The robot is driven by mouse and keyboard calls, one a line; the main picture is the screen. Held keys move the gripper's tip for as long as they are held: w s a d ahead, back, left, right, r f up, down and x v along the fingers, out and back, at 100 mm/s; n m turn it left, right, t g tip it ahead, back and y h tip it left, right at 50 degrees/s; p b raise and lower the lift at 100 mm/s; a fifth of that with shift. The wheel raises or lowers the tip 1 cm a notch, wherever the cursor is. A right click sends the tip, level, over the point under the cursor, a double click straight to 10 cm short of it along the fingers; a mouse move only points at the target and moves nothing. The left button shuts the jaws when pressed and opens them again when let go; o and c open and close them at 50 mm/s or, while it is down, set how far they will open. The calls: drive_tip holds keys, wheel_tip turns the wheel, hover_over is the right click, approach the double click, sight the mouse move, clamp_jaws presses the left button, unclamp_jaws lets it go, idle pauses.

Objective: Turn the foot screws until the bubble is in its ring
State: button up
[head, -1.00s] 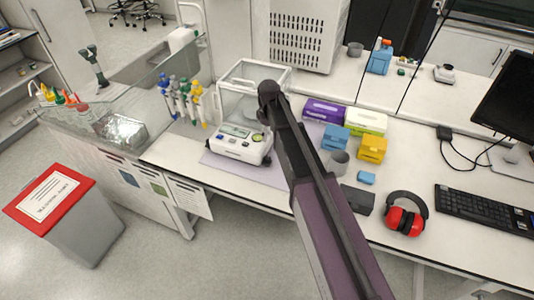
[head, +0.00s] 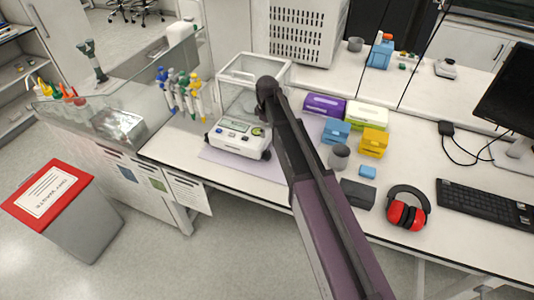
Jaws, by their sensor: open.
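The white balance (head: 238,135) with a clear glass draft shield (head: 240,68) stands on a pale purple mat (head: 222,160) on the bench. A small round yellow-green spot on its front right looks like the bubble level (head: 257,131); the bubble and ring are too small to make out. A dark knob at the front right corner looks like a foot screw (head: 265,155); other foot screws are hard to tell. My arm crosses the view from the bottom, its dark end joint over the right of the shield. My gripper is not visible.
Pipettes on a stand (head: 182,92) are left of the balance. Purple (head: 324,105), blue (head: 336,132) and yellow (head: 373,142) boxes, a grey cup (head: 339,157) and red earmuffs (head: 407,211) are to the right. A red-lidded bin (head: 48,190) stands on the floor.

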sight(267, 152)
drive_tip(key=shift+f+b, duration=5.55)
drive_tip(key=shift+f, duration=0.3)
clamp_jaws()
